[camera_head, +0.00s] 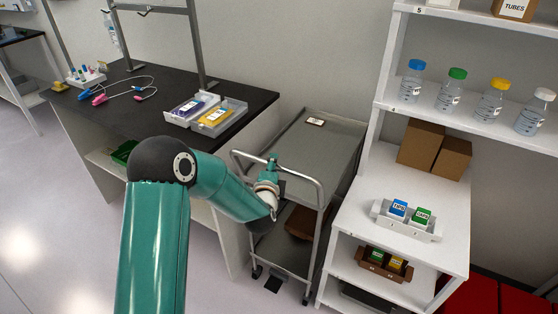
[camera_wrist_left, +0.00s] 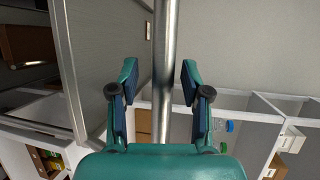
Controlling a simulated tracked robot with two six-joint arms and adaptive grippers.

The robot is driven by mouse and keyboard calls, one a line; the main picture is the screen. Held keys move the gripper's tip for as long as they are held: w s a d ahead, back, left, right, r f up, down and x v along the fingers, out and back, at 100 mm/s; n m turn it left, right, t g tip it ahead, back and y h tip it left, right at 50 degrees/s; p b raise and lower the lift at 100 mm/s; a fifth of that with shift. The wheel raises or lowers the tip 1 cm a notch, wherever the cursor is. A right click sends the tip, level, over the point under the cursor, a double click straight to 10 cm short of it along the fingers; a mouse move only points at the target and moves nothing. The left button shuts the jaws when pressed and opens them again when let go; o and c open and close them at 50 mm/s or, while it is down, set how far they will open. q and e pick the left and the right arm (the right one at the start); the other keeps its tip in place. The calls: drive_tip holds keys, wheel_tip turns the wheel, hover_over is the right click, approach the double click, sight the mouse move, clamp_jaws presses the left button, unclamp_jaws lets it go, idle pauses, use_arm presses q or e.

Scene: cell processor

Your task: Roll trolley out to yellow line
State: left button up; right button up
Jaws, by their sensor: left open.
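The trolley (camera_head: 336,148) is a grey metal cart with a flat top, a lower shelf and a tubular push handle at its near end. It stands between the dark-topped bench and the white shelf unit. My left gripper (camera_head: 271,168) is at the handle, partly hidden behind its own wrist. In the left wrist view, the handle bar (camera_wrist_left: 164,45) runs between the two open fingers of my left gripper (camera_wrist_left: 160,82), with gaps visible on both sides. My right gripper is not in view. No yellow line shows.
The bench (camera_head: 150,105) flanks the trolley on the left, with trays (camera_head: 235,119) near its edge. The white shelf unit (camera_head: 400,179) stands close on the right, with bottles and boxes. A small label (camera_head: 316,122) lies on the trolley top. Open floor (camera_head: 70,215) lies at left.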

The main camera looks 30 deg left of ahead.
use_arm(q)
drive_tip(key=shift+w+a+f, duration=0.1)
drive_tip(key=shift+w+a, duration=0.3)
drive_tip(key=shift+w, duration=0.05)
clamp_jaws()
